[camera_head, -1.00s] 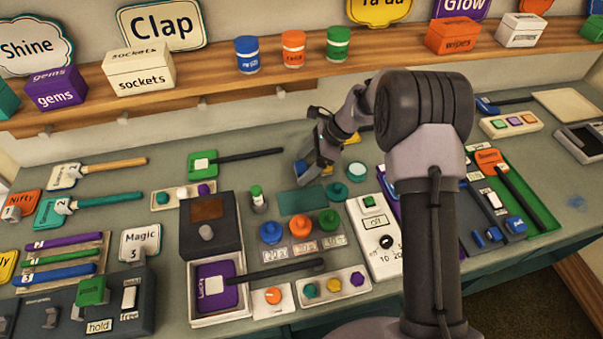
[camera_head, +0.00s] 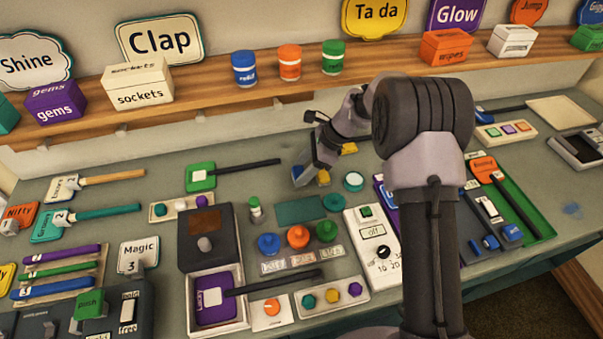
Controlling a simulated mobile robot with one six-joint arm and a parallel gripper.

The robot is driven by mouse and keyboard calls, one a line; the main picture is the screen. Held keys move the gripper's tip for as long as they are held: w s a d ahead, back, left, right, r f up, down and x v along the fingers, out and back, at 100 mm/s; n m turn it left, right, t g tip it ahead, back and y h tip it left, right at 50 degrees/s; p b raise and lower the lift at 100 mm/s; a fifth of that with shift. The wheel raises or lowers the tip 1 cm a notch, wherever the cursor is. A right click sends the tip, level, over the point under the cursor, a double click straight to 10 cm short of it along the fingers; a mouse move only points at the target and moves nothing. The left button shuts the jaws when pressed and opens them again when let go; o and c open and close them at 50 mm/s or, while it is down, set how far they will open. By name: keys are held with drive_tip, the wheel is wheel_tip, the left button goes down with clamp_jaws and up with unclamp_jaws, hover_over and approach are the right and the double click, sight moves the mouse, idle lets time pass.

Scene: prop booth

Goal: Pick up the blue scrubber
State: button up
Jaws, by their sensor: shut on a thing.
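My gripper (camera_head: 311,177) is over the back middle of the counter, pointing down, and small in the view. It is shut on the blue scrubber (camera_head: 298,171), of which a small blue part shows at the left of the jaws. The rest is hidden by the fingers. A yellow patch (camera_head: 323,178) shows at the right of the jaws; I cannot tell what it belongs to. Whether the scrubber is clear of the counter is hard to tell.
Close to my gripper are a white-topped round pot (camera_head: 353,181), a teal knob (camera_head: 333,203) and a flat teal pad (camera_head: 301,209). A green-and-white bottle (camera_head: 255,210) stands to the left. The wooden shelf (camera_head: 205,100) with boxes and jars runs behind.

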drive_tip(key=r+p, duration=0.1)
drive_tip(key=r, duration=0.4)
drive_tip(key=shift+d, duration=0.2)
drive_tip(key=w+d+p, duration=0.1)
drive_tip(key=d+p, duration=0.2)
drive_tip(key=d, duration=1.4)
drive_tip(key=shift+w+d+f, duration=0.2)
drive_tip(key=shift+w+d, duration=0.05)
drive_tip(key=shift+d, duration=0.05)
